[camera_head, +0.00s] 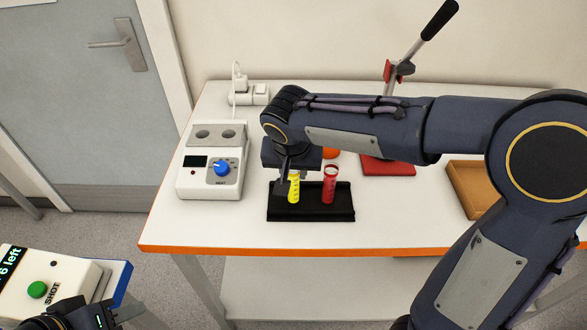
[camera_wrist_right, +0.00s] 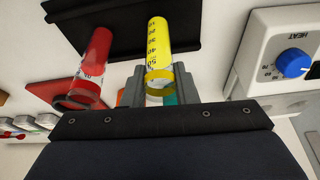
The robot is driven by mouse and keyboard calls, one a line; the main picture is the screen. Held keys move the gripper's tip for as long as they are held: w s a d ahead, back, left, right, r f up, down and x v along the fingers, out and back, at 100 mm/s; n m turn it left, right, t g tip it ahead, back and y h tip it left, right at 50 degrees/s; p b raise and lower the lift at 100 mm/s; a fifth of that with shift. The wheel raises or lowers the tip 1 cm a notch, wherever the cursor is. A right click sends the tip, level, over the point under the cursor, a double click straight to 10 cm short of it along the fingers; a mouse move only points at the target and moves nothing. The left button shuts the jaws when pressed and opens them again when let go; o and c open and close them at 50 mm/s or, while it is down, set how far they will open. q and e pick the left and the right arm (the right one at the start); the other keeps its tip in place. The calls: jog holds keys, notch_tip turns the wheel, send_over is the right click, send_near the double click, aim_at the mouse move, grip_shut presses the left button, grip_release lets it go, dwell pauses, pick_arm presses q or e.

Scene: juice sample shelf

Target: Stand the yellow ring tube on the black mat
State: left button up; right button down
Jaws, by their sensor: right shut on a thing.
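The yellow ring tube (camera_head: 293,190) is upright over the left part of the black mat (camera_head: 312,214). It also shows in the right wrist view (camera_wrist_right: 158,38), with number marks on its side and its base end against or just above the mat (camera_wrist_right: 122,14); I cannot tell which. My right gripper (camera_wrist_right: 160,86) is shut around the tube's upper part, and it shows from above in the head view (camera_head: 294,178). My left gripper (camera_head: 112,314) is at the bottom left, away from the mat, partly cut off; its opening is unclear.
A red tube (camera_head: 330,186) stands on the mat just right of the yellow one. A white heater box (camera_head: 212,160) with a blue knob is left of the mat. A red-based press (camera_head: 388,166) and a brown tray (camera_head: 470,187) are to the right. The table front is clear.

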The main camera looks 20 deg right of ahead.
jog(key=shift+f, duration=0.2)
jog(key=c, duration=1.1)
grip_release()
jog(key=shift+r, duration=0.15)
jog(key=shift+c, duration=0.2)
jog(key=v, duration=1.2)
jog(key=s+d+f+y, duration=0.1)
jog(key=s+d+f, duration=0.2)
jog(key=s, duration=0.3)
jog(key=s+d+f+n+t+y, duration=0.1)
jog(key=s+d+f+y, duration=0.1)
jog(key=s+f, duration=0.2)
jog(key=s+d+f+n+y, duration=0.1)
jog(key=s+d+f+y, duration=0.1)
jog(key=s, duration=0.6)
notch_tip(320, 180, down, 3)
jog(key=shift+d+r+t, duration=0.2)
jog(key=shift+d+t, duration=0.2)
jog(key=shift+d, duration=0.4)
jog(key=shift+n, duration=0.3)
